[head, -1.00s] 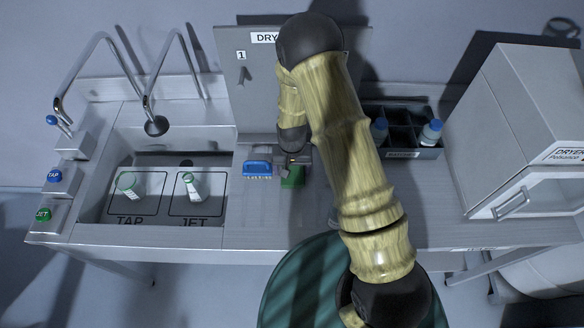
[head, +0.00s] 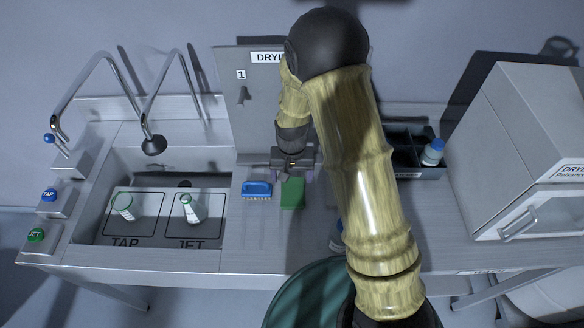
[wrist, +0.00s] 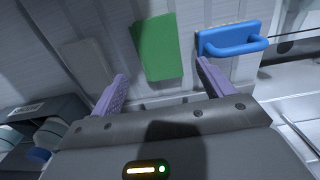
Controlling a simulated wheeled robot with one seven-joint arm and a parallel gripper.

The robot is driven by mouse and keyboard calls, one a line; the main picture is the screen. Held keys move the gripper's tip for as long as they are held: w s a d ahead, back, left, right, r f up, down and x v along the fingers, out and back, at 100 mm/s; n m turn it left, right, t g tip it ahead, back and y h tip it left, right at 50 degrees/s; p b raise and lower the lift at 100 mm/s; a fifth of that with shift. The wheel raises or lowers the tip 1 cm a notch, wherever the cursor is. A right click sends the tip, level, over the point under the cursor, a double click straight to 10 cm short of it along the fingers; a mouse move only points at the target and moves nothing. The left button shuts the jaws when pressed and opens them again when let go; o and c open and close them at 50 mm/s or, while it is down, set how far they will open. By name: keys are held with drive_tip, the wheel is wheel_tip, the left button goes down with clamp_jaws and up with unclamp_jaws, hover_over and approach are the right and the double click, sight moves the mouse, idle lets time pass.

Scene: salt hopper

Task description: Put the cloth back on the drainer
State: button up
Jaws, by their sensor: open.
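A green flat piece (head: 292,195), which could be the cloth or a pad, lies on the ridged metal drainer (head: 272,222) right of the sink. It also shows in the wrist view (wrist: 158,48), beyond the gap between my fingers. My gripper (head: 293,170) is open and empty, just behind the green piece in the head view. Its two purple fingers stand apart in the wrist view (wrist: 162,70), with nothing between them. A grey flat patch (wrist: 84,60) lies left of the green piece in the wrist view; I cannot tell what it is.
A blue-handled brush (head: 257,190) lies left of the green piece. The sink (head: 160,180) holds two small containers. A drying board (head: 245,115) stands behind. A dark bin (head: 430,172) with a blue-capped bottle (head: 432,152) stands right. Another bottle (head: 337,236) shows partly beside my arm.

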drive_tip(key=shift+r+b, duration=0.45)
drive_tip(key=shift+r, duration=1.75)
drive_tip(key=s+d+r+t, duration=0.2)
drive_tip(key=s+d+r, duration=0.8)
drive_tip(key=s+d, duration=0.2)
drive_tip(key=shift+s+d+r+t, duration=0.15)
drive_tip(key=shift+d+r+t, duration=0.2)
drive_tip(key=shift+d, duration=0.45)
